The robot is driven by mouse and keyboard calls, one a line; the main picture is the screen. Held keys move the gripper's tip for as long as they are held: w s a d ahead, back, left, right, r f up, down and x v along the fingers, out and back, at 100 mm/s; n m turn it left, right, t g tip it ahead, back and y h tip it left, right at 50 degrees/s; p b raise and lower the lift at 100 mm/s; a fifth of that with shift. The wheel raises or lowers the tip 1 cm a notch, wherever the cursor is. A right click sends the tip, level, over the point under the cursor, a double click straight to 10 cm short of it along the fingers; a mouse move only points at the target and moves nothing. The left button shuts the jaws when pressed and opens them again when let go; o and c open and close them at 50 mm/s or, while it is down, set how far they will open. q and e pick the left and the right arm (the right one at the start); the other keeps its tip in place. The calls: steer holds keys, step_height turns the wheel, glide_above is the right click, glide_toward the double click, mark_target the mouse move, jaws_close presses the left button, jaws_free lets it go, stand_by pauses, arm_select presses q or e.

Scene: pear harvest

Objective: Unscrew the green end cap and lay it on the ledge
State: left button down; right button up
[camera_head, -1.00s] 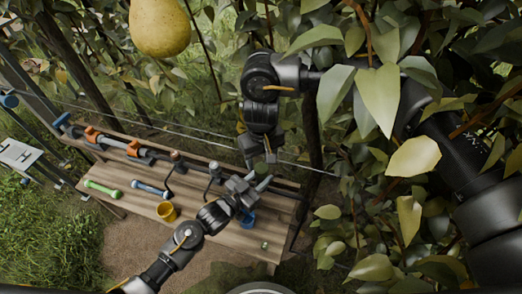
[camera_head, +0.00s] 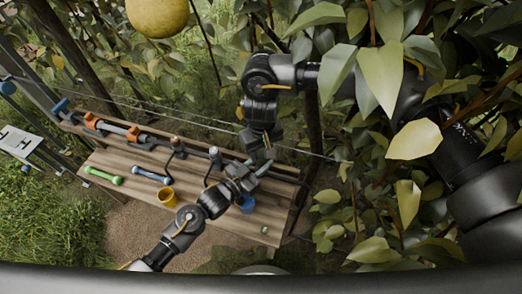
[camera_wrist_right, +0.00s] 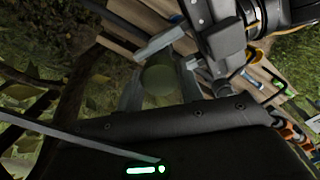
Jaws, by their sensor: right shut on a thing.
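My right gripper (camera_head: 262,152) hangs over the back of the wooden ledge (camera_head: 215,222). In the right wrist view, its fingers (camera_wrist_right: 160,88) are shut on a dull green round thing (camera_wrist_right: 160,79), which looks like the end cap. In the head view the cap is hidden by the grippers. My left gripper (camera_head: 250,176) is close in front of and below the right one. Its fingers look spread apart with nothing between them, and they also show in the right wrist view (camera_wrist_right: 188,62).
On the ledge are a green bar (camera_head: 103,176), a blue bar (camera_head: 151,175), a yellow cup (camera_head: 167,196) and a blue cup (camera_head: 246,204). A pipe with orange clamps (camera_head: 95,122) runs behind. Leafy branches crowd the right. A pear (camera_head: 157,15) hangs above.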

arm_select(q)
steer(key=shift+a, duration=0.1)
arm_select(e)
steer(key=n, duration=0.4)
steer(key=shift+n, duration=0.3)
steer(key=n, duration=0.4)
steer(key=shift+n, duration=0.4)
steer(key=n, duration=0.4)
steer(key=shift+n, duration=0.3)
steer(key=n, duration=0.5)
steer(key=shift+w, duration=0.1)
steer(key=n, duration=0.5)
steer(key=shift+r, duration=0.1)
steer(key=n, duration=0.4)
steer(key=shift+d+n, duration=0.1)
steer(key=shift+n, duration=0.2)
steer(key=n, duration=1.2)
steer(key=shift+r, duration=0.1)
steer(key=n, duration=0.5)
steer(key=shift+n, duration=0.3)
steer(key=n, duration=0.7)
steer(key=shift+n, duration=0.4)
steer(key=shift+d, duration=0.1)
